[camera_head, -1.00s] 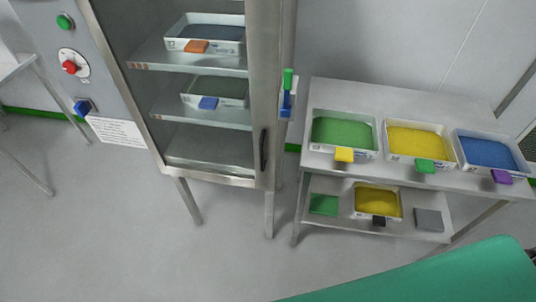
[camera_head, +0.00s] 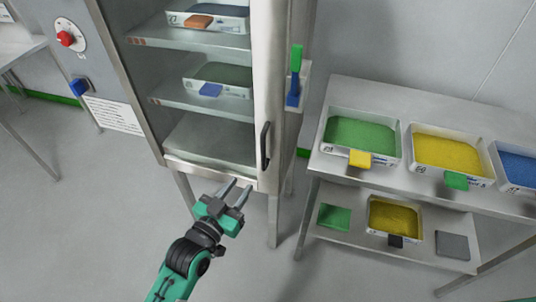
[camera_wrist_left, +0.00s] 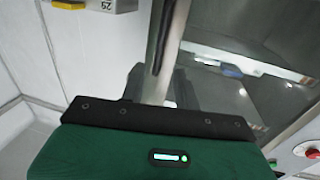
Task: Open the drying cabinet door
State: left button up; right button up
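The drying cabinet (camera_head: 150,100) stands at the upper left of the head view, and its door (camera_head: 272,60) looks shut. The dark vertical door handle (camera_head: 265,147) is on the door's right frame; it also shows as a dark bar in the left wrist view (camera_wrist_left: 160,38). My left gripper (camera_head: 240,187) is below and slightly left of the handle, in front of the cabinet's lower edge. Its two fingers are apart with nothing between them, and it does not touch the handle. My right gripper is out of view.
Trays of powder stand on the cabinet shelves (camera_head: 195,144). A steel rack (camera_head: 380,95) with several trays stands close to the right of the cabinet. A red knob (camera_head: 65,39) and blue switch (camera_head: 79,88) are on the panel at left. The floor in front is clear.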

aim_at(262, 155)
pick_arm(q)
jog(key=p+x, duration=0.1)
jog(key=x, duration=1.1)
jog(key=shift+w+d, duration=0.15)
jog(key=shift+w, duration=0.15)
jog(key=shift+w+d+f, duration=0.1)
jog(key=shift+w+d, duration=0.1)
jog(key=shift+w, duration=0.1)
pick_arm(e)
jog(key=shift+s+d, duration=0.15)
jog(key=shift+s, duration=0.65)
pick_arm(q)
grip_shut()
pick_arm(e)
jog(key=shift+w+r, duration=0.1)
